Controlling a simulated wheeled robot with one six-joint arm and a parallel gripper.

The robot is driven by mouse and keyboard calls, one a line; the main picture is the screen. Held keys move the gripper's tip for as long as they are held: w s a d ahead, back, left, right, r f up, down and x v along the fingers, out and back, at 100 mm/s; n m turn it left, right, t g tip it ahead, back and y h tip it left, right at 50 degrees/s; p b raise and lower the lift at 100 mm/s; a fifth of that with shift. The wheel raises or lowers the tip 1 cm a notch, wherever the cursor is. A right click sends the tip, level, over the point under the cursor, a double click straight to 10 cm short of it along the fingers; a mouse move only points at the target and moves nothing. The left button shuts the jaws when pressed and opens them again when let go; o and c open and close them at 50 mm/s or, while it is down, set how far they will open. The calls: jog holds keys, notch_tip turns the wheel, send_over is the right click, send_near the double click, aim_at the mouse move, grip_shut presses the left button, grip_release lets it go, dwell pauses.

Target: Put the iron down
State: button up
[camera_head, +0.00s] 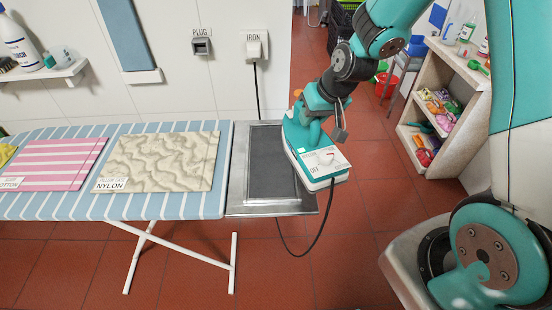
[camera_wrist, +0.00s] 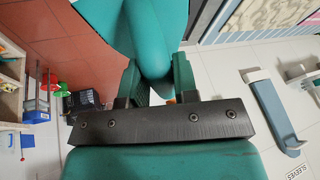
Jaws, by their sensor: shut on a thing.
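The iron (camera_head: 322,163) is teal and white, with a dial and the word OFF on its rear face. My gripper (camera_head: 318,112) is shut on its handle from above. In the wrist view the teal handle (camera_wrist: 158,45) shows between the fingers. The iron overlaps the right rim of the metal rest (camera_head: 236,200), which has a dark pad (camera_head: 270,165) and sits at the right end of the ironing board (camera_head: 190,207). The pad is bare. I cannot tell how high the iron is above the rest. A black cord hangs from the iron.
Pink striped cotton (camera_head: 62,160) and beige nylon cloth (camera_head: 160,160) lie on the board. Wall sockets marked PLUG (camera_head: 201,45) and IRON (camera_head: 255,48) are behind. A shelf with colourful items (camera_head: 440,110) stands at right. Open red floor lies right of the rest.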

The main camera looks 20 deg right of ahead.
jog(key=w+a+r+m+h+b, duration=0.1)
jog(key=w+a+r+m, duration=0.2)
jog(key=r, duration=0.4)
jog(key=w+a+r+m+h+b, duration=0.1)
jog(key=w+a+r+b, duration=0.1)
jog(key=w+a+r, duration=0.45)
notch_tip(320, 180, down, 19)
jog(key=s+d+p, duration=0.1)
jog(key=s+p, duration=0.2)
jog(key=shift+t, duration=0.3)
jog(key=o, duration=1)
jog(key=shift+d+f, duration=0.1)
jog(key=shift+c, duration=0.2)
jog(key=b+v, duration=0.2)
jog(key=v, duration=1)
jog(key=s+a+r+n+g+y, duration=0.1)
jog(key=s+r+n, duration=0.2)
jog(key=s, duration=0.5)
jog(key=s+a+r+n+g+y, duration=0.1)
jog(key=s+a+r+n+g, duration=0.1)
jog(key=s, duration=0.7)
jog(key=s+a+r+n+g+y, duration=0.1)
jog(key=s+r+n, duration=0.3)
jog(key=s, duration=0.5)
jog(key=shift+a+n+g+y, duration=0.4)
jog(key=shift+n+g, duration=0.1)
jog(key=shift+n, duration=0.7)
